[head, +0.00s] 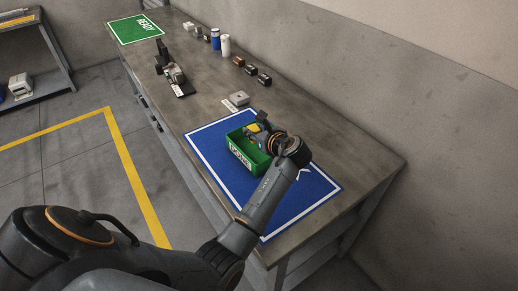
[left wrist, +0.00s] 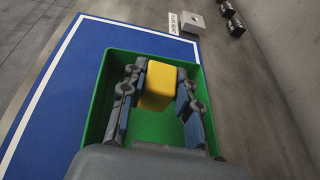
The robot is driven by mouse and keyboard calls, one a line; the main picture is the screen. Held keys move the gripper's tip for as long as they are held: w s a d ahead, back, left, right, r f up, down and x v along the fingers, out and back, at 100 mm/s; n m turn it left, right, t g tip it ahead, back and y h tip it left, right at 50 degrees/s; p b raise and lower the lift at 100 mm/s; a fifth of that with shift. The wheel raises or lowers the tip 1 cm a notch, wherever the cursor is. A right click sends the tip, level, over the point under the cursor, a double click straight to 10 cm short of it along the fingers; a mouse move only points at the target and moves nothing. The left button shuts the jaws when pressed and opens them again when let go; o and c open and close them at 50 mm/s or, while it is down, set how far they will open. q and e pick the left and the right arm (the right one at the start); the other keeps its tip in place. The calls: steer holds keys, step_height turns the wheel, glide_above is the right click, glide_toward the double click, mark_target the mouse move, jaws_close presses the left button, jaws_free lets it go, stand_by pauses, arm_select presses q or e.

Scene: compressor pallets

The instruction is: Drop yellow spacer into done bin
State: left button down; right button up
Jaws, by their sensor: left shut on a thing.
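The yellow spacer (left wrist: 158,84) is held between the fingers of my left gripper (left wrist: 157,90). In the left wrist view it shows against the inside of the green done bin (left wrist: 96,121). In the head view my left gripper (head: 257,129) is over the far part of the done bin (head: 242,157), and a bit of the yellow spacer (head: 254,128) shows at the fingers. The bin stands on a blue mat (head: 291,198) with a white border. I cannot tell whether the spacer touches the bin floor. My right gripper is not in view.
The bench (head: 205,85) also carries a grey block (head: 239,97) with a label, several small dark blocks, a blue can (head: 215,39), a white cylinder (head: 226,46) and a black fixture (head: 173,72). A green READY mat (head: 135,28) lies at the far end. A wall runs along the right.

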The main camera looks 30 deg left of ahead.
arm_select(q)
steer(key=c, duration=0.9)
jaws_free()
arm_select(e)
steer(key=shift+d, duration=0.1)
arm_select(q)
steer(key=v, duration=0.7)
steer(key=shift+s+d, duration=0.15)
steer(key=shift+d, duration=0.05)
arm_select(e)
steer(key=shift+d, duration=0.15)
